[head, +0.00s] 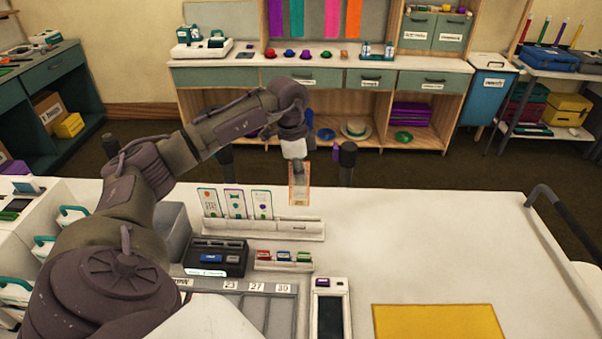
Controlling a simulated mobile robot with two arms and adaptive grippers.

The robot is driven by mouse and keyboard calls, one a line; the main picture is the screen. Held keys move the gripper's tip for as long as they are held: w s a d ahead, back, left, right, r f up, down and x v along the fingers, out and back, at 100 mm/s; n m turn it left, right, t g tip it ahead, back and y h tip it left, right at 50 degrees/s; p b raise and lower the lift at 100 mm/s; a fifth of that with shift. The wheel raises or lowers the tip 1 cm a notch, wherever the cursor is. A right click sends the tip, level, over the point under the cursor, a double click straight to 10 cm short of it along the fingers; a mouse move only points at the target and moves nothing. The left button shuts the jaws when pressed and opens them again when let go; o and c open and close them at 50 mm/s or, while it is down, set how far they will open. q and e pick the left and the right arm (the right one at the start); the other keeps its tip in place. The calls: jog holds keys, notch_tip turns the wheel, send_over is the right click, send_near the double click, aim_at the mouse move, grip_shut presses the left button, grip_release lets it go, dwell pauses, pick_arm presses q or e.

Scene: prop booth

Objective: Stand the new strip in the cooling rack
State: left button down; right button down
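An orange-brown strip (299,188) hangs upright below my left gripper (295,158), which looks shut on its top end. The cooling rack (292,231) is a white slotted holder on the white worktop. Several of its slots show, and three white strips with coloured edges and pictures stand in its left part: one green-edged (209,203), one purple-edged (235,204), one teal-edged (262,204). The right part of the rack is empty. The held strip appears above or behind that right part, apart from the rack. My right gripper is not in view.
In front of the rack stand a black device (216,257) and a small white holder with coloured pieces (283,262). A white device with a dark screen (330,310) and a yellow mat (438,323) lie nearer. The worktop's right side (440,240) is clear.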

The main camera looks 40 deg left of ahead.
aim_at(301, 202)
pick_arm(q)
jog(key=shift+f+b, duration=0.5)
jog(key=shift+f, duration=0.3)
notch_tip(301, 202, down, 2)
jog(key=shift+b, duration=0.85)
jog(key=shift+f, duration=0.3)
jog(key=shift+w, duration=0.1)
jog(key=shift+f, duration=0.4)
jog(key=shift+f+b, duration=1.6)
jog(key=shift+f, duration=0.65)
